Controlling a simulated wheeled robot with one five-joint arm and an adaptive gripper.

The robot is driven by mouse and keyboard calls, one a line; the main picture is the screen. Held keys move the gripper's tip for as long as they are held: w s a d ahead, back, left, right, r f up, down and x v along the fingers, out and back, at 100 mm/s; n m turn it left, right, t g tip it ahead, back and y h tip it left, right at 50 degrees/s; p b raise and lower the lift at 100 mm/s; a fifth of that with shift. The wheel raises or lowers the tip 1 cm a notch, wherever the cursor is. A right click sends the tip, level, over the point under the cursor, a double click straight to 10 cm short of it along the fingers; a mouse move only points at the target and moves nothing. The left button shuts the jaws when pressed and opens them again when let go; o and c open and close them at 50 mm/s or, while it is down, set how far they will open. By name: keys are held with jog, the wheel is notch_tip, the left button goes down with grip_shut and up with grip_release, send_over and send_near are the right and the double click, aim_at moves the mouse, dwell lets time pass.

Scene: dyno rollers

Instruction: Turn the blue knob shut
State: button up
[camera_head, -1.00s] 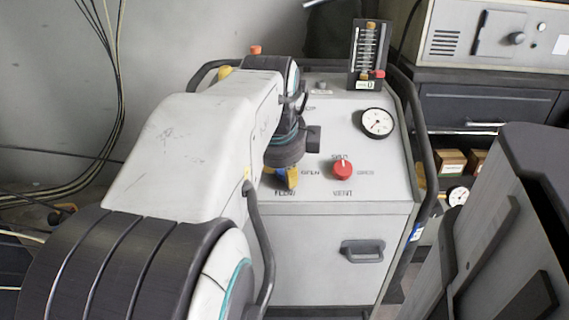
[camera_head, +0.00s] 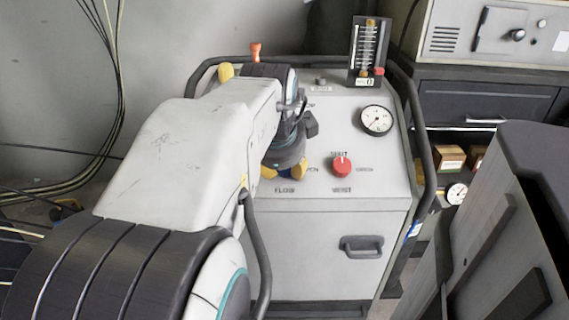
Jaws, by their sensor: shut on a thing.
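The blue knob (camera_head: 284,176) is on the sloped top panel of the grey cart, above the FLOW label. Which way the knob's pointer faces is hidden.
A red knob (camera_head: 342,167) sits just right of my gripper, with a round gauge (camera_head: 376,120) above it. A flow meter (camera_head: 369,52) stands at the back right of the panel. A dark rail (camera_head: 424,160) runs around the cart top.

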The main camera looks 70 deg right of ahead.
jog(key=shift+f, duration=0.1)
dwell(0.3)
jog(key=o, duration=1.2)
jog(key=shift+w, duration=0.1)
jog(key=v, duration=1.2)
jog(key=shift+o, duration=0.2)
